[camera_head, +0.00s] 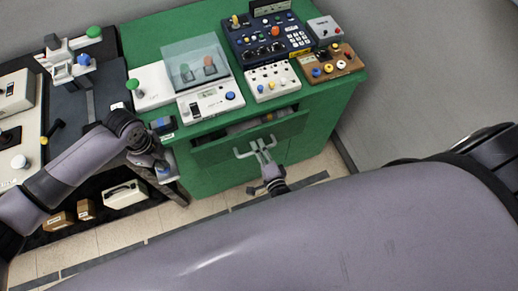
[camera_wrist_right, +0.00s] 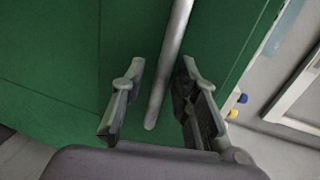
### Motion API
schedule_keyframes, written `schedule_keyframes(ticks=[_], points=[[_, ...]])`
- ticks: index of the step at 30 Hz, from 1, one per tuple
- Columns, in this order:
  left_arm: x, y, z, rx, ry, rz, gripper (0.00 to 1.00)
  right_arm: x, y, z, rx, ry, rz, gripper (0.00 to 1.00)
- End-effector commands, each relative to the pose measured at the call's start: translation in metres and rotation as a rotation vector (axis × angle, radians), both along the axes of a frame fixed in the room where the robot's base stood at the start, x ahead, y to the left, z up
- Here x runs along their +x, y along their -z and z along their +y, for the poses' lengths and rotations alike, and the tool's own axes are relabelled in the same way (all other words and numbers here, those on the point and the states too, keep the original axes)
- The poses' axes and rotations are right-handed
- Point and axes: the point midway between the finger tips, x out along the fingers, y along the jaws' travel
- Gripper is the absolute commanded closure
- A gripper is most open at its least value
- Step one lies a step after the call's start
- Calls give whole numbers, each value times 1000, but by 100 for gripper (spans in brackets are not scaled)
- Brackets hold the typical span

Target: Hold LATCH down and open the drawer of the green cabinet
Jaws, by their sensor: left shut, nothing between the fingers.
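The green cabinet (camera_head: 150,42) fills the middle of the head view. Its drawer (camera_head: 215,152) stands partly out at the front, with a dark gap showing its inside. A small blue block (camera_head: 161,124) with a label below it sits at the cabinet's front left corner; I cannot read whether it is LATCH. My left gripper (camera_head: 160,163) is shut and empty near that corner, pointing down; its fingertips are hard to make out. My right gripper (camera_wrist_right: 158,105) is at the grey drawer handle (camera_wrist_right: 170,60). Its fingers are apart, one on each side of the bar, with gaps visible.
Several panels and a clear-covered box (camera_head: 197,62) stand on the cabinet top. A dark bench with devices (camera_head: 76,65) is at the left, and a white box (camera_head: 124,194) sits low beside it. Floor shows in front; a grey wall is at the right.

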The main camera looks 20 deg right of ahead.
Motion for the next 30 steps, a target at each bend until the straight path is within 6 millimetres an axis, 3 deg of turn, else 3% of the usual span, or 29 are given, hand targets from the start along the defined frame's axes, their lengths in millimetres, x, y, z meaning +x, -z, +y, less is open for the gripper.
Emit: schedule_keyframes(ticks=[11,16,24,30], points=[[-1,1,0,1,0,3,100,-4,-1,0,0,0,-1,69],[-1,1,0,1,0,3,100,-28,-5,-1,1,1,1,69],[-1,1,0,1,0,3,100,-85,-17,0,0,-1,2,69],[-1,1,0,1,0,3,100,-111,-23,0,0,0,0,69]])
